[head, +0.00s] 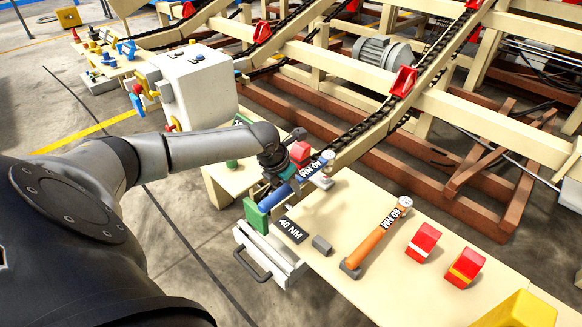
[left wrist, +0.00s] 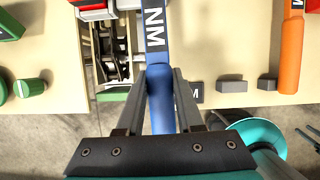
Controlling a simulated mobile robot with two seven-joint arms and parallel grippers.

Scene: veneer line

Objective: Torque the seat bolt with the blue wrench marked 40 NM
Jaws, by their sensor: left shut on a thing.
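The blue wrench (head: 281,194) is in my left gripper (head: 272,180), above the near left part of the bench. In the left wrist view my left gripper (left wrist: 160,84) is shut around the blue handle (left wrist: 161,108), with a finger on each side. The black label on the wrench shows "NM" there; its number is cut off. In the head view the wrench head points away to the right. A black plate marked 40 NM (head: 291,230) is on the bench below the wrench. I cannot make out the seat bolt. My right gripper is out of view.
An orange wrench (head: 374,240) lies on the bench (head: 330,285), right of a small grey block (head: 321,245). Two red blocks (head: 423,242) (head: 466,268) and a yellow bin (head: 520,312) are farther right. The chain conveyor (head: 360,130) runs behind the bench.

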